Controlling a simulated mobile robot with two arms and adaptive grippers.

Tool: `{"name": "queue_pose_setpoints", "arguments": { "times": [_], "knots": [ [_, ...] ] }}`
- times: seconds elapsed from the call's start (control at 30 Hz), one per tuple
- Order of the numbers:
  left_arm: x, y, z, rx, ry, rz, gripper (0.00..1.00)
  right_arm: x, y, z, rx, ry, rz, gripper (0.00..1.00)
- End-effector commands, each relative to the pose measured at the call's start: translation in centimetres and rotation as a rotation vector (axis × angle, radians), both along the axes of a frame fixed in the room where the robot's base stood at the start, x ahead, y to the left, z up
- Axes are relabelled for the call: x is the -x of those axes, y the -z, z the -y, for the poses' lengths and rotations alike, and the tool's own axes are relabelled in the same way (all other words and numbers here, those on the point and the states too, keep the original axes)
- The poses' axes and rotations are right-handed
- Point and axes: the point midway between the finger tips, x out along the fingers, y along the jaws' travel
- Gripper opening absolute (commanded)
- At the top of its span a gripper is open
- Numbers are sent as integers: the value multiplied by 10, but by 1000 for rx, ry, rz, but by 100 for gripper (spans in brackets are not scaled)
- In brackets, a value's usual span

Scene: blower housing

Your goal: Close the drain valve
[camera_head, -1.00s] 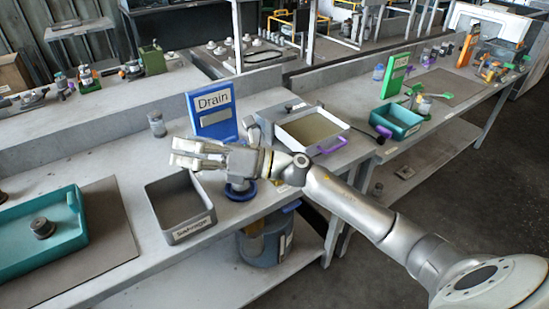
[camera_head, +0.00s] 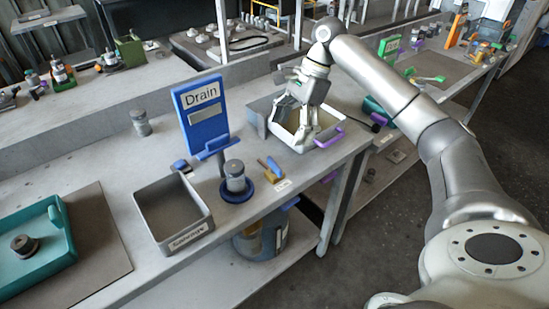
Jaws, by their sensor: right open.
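A blue sign marked "Drain" (camera_head: 202,112) stands upright at the middle of the bench. In front of it, a grey cylinder (camera_head: 235,176) stands on a round blue base (camera_head: 237,192). My left gripper is out of view.
A grey open bin (camera_head: 172,238) marked with a label stands left of the round base. A teal tray (camera_head: 62,236) holds a dark round part at far left. A grey-blue bucket (camera_head: 270,240) sits under the bench edge. Green stand and teal bin are to the right.

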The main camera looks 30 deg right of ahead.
Motion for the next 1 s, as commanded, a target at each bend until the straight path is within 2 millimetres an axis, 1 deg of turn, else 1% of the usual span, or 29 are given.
{"name": "queue_pose_setpoints", "arguments": {
  "times": [0.17, 0.4, 0.53, 0.7, 0.97, 1.0],
  "knots": [
    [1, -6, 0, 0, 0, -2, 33, 0, 26, -13, -3, -5, -5, 82],
    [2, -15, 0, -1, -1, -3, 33, -1, 67, -30, -4, -3, -4, 82],
    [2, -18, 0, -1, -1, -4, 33, -2, 83, -36, -4, -2, -2, 82],
    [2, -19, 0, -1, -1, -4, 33, -3, 93, -40, -4, -2, 1, 82],
    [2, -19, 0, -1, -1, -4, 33, -3, 94, -41, -4, -1, 1, 82],
    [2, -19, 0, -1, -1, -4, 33, -3, 94, -41, -4, -1, 1, 78]
  ]
}}
